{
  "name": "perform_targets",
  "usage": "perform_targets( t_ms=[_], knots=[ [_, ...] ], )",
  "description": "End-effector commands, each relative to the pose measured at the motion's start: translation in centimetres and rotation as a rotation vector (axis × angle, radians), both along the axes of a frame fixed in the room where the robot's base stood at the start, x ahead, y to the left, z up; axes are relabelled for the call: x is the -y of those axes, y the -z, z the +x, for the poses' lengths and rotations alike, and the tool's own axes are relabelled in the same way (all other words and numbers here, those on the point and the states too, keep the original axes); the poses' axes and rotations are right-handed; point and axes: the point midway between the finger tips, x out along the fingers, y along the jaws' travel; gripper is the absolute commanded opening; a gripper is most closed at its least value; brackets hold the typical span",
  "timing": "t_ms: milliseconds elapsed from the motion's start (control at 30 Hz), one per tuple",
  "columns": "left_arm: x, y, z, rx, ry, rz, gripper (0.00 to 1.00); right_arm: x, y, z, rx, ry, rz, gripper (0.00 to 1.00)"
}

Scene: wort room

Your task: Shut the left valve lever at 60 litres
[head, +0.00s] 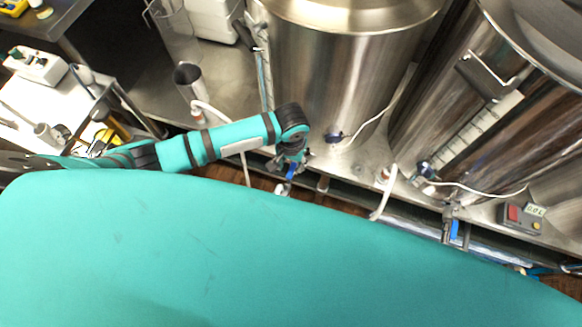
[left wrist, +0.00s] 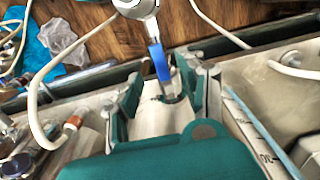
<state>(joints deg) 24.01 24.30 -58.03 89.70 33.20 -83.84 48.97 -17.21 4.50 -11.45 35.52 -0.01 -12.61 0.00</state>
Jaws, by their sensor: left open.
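The left valve has a blue lever (head: 291,172), seen below the left steel tank (head: 340,80) in the head view. In the left wrist view the blue lever (left wrist: 160,62) hangs down from a round metal valve body (left wrist: 137,6), its end at the gap between the fingers. My left gripper (left wrist: 166,92) is open around or just short of the lever's end; I cannot tell whether it touches. In the head view the gripper (head: 288,160) partly hides the valve. My right gripper is not in view.
A second blue lever (head: 455,232) is below the right tank (head: 450,100). White hoses (head: 386,190) run near the valves. A white hose (left wrist: 38,100) also curves beside the fingers in the wrist view.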

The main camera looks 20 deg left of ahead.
Motion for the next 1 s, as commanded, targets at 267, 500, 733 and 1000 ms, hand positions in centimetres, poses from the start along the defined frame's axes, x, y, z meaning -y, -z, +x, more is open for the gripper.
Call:
perform_targets(
  t_ms=[267, 500, 733, 1000],
  knots=[
    [0.0, 3.7, 0.0, 0.001, 0.001, 0.0, 0.4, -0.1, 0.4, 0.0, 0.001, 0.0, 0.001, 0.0],
    [0.0, 4.2, 0.0, 0.001, 0.002, 0.0, 0.4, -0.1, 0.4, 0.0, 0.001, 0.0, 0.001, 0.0],
    [0.0, 4.2, 0.0, 0.001, 0.001, 0.0, 0.27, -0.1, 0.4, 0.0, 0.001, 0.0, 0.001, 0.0],
    [0.0, 4.1, 0.0, 0.001, 0.001, 0.0, 0.0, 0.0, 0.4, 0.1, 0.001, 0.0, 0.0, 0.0]
  ],
)
